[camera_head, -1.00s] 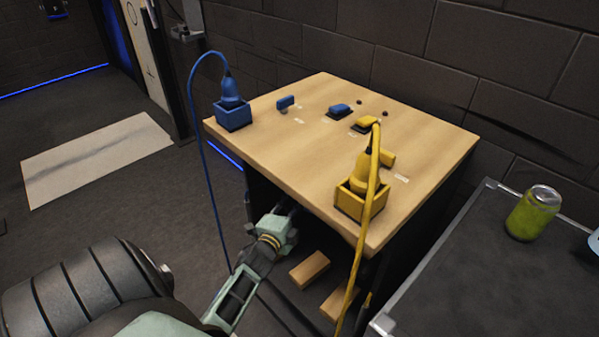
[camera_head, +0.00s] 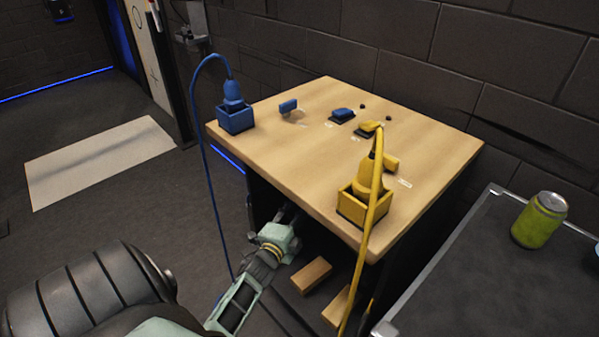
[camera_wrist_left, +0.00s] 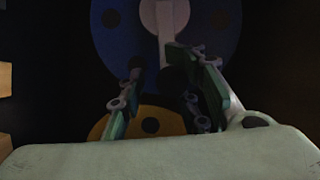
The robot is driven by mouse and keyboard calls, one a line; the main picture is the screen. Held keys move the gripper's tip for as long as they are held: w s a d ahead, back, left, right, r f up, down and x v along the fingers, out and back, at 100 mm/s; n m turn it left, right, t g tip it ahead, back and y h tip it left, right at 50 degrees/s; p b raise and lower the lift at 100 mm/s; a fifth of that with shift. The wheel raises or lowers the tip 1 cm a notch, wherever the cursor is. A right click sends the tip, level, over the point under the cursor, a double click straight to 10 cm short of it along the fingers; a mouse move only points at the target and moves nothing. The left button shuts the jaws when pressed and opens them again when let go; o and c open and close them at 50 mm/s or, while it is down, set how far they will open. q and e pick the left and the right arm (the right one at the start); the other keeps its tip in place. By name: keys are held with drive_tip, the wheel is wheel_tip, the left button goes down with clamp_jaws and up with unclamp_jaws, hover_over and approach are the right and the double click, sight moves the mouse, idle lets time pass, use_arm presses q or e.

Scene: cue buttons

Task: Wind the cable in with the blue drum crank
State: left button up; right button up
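The blue drum (camera_wrist_left: 120,35) is a dark blue disc with holes, in the left wrist view, inside the dark space under the wooden tabletop. Its crank has a pale hub and arm (camera_wrist_left: 165,20) pointing down to a dark end, probably the knob. My left gripper (camera_wrist_left: 157,62) is open, its fingers apart in front of the crank's lower end; I cannot tell whether they touch it. In the head view its body shows below the table's front edge (camera_head: 278,240), with the fingertips hidden. A blue cable (camera_head: 208,170) hangs from a blue plug in a blue holder (camera_head: 236,120). My right gripper is not in view.
A yellow drum (camera_wrist_left: 150,122) sits below the blue one. A yellow cable (camera_head: 368,235) drops from a yellow holder (camera_head: 352,210) at the table's front. Wooden blocks (camera_head: 310,273) lie under the wooden table (camera_head: 300,185). A dark side table (camera_head: 470,270) with a green can (camera_head: 540,220) stands right.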

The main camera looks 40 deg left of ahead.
use_arm(q)
drive_tip(key=shift+s+a, duration=0.1)
drive_tip(key=shift+a, duration=0.5)
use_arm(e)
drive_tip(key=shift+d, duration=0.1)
use_arm(q)
drive_tip(key=shift+s, duration=0.15)
drive_tip(key=shift+s+d+f, duration=0.1)
drive_tip(key=shift+s+d, duration=0.1)
drive_tip(key=shift+s, duration=0.1)
drive_tip(key=d+v, duration=0.1)
drive_tip(key=v, duration=1)
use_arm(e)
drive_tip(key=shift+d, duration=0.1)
use_arm(q)
drive_tip(key=shift+w, duration=0.1)
